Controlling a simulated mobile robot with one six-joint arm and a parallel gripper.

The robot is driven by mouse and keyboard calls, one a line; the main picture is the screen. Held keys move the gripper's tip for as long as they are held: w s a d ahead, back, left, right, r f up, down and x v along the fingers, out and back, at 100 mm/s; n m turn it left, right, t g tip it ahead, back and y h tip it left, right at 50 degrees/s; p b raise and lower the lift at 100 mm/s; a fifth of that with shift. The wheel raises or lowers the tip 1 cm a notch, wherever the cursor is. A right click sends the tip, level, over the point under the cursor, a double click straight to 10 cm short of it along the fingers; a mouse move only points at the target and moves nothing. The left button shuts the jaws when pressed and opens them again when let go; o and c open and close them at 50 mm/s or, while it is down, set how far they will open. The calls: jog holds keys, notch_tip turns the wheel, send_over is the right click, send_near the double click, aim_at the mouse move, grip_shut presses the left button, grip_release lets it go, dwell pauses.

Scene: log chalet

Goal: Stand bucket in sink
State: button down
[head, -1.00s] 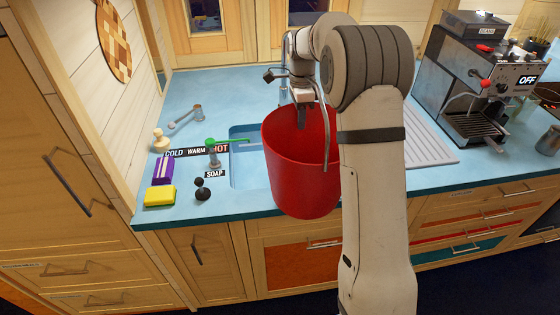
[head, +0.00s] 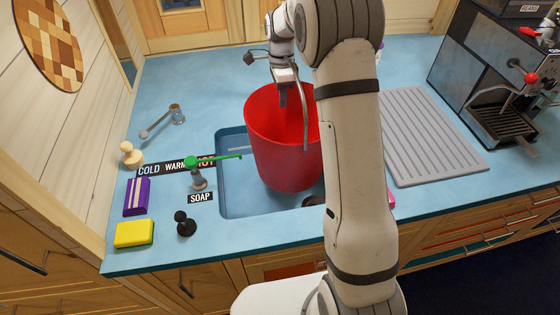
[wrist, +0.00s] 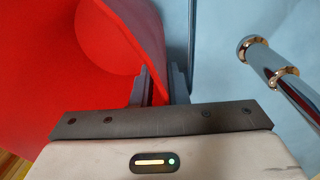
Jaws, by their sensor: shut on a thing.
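The red bucket (head: 275,155) is upright over the blue sink (head: 236,203) in the head view, its lower part within the basin's outline. I cannot tell whether its base touches the sink floor. My gripper (head: 283,97) is shut on the bucket's rim, at the far side. In the wrist view my gripper (wrist: 160,88) has one finger inside the red bucket wall (wrist: 100,45) and one outside. My arm hides the right part of the sink.
A chrome pipe (wrist: 282,82) is close to my gripper in the wrist view. Left of the sink are a soap lever (head: 197,178), a yellow sponge (head: 134,234) and a black knob (head: 184,225). A ribbed drainboard (head: 425,135) and coffee machine (head: 500,80) are on the right.

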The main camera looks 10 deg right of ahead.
aim_at(283, 119)
notch_tip(283, 119, down, 4)
jog(key=shift+d+f+p, duration=0.15)
jog(key=shift+f+p, duration=0.1)
jog(key=shift+p, duration=0.2)
jog(key=shift+f+p, duration=0.3)
jog(key=shift+f, duration=2.05)
jog(key=c, duration=1.4)
grip_release()
jog(key=shift+c, duration=0.2)
jog(key=r, duration=0.4)
jog(key=r+b, duration=0.1)
jog(key=r, duration=0.3)
jog(key=w+r+b, duration=0.1)
jog(key=r, duration=0.3)
jog(key=shift+d+r, duration=0.1)
jog(key=shift+r, duration=0.05)
